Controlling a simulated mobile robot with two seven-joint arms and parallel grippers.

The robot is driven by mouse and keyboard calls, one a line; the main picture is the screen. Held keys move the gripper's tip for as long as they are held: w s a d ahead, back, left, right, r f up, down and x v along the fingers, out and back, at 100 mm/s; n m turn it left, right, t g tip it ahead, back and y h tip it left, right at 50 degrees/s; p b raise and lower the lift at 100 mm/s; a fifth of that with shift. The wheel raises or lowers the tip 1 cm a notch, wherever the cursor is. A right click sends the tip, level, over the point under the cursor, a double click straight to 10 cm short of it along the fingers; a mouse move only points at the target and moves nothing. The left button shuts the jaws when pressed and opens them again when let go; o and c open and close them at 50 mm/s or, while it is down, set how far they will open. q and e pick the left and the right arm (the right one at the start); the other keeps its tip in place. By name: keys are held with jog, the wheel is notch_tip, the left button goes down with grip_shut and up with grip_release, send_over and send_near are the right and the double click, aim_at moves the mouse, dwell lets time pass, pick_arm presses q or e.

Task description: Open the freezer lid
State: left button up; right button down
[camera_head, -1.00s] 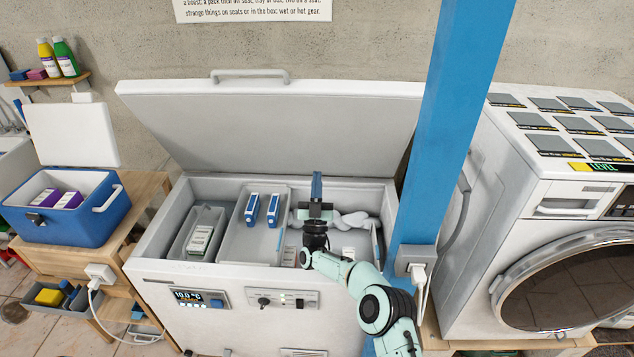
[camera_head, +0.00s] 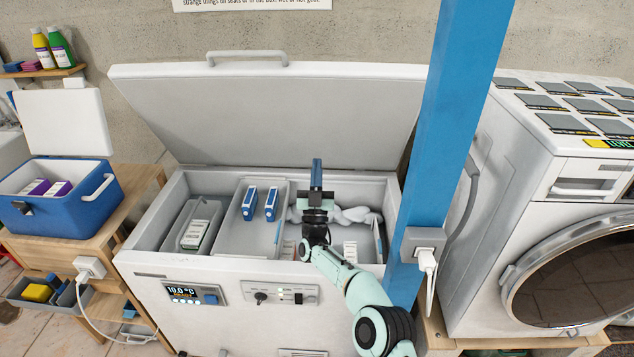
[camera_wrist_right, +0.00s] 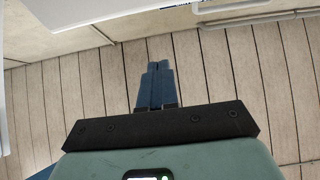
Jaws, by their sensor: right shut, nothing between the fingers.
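The chest freezer (camera_head: 210,325) stands in the middle of the head view. Its white lid (camera_head: 270,115) is raised and leans back near the wall, with a grey handle (camera_head: 247,57) on its upper edge. My right gripper (camera_head: 316,168) is above the open freezer, in front of the lid and apart from the handle. Its blue fingers are shut with nothing between them; they also show in the right wrist view (camera_wrist_right: 157,85). Inside the freezer are a grey tray (camera_head: 234,233) with blue-and-white cartons (camera_head: 250,203) and a smaller bin (camera_head: 175,235). My left gripper is not in view.
A blue post (camera_head: 455,120) stands close to the right of the freezer, with a socket and plug (camera_head: 425,245). A washer (camera_head: 575,230) is further right. A blue cool box (camera_head: 70,215) with its lid open sits on a wooden stand at left.

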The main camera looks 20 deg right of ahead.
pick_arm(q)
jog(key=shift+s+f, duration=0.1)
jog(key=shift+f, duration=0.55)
pick_arm(e)
jog(key=shift+w+r, duration=0.1)
jog(key=shift+r, duration=0.2)
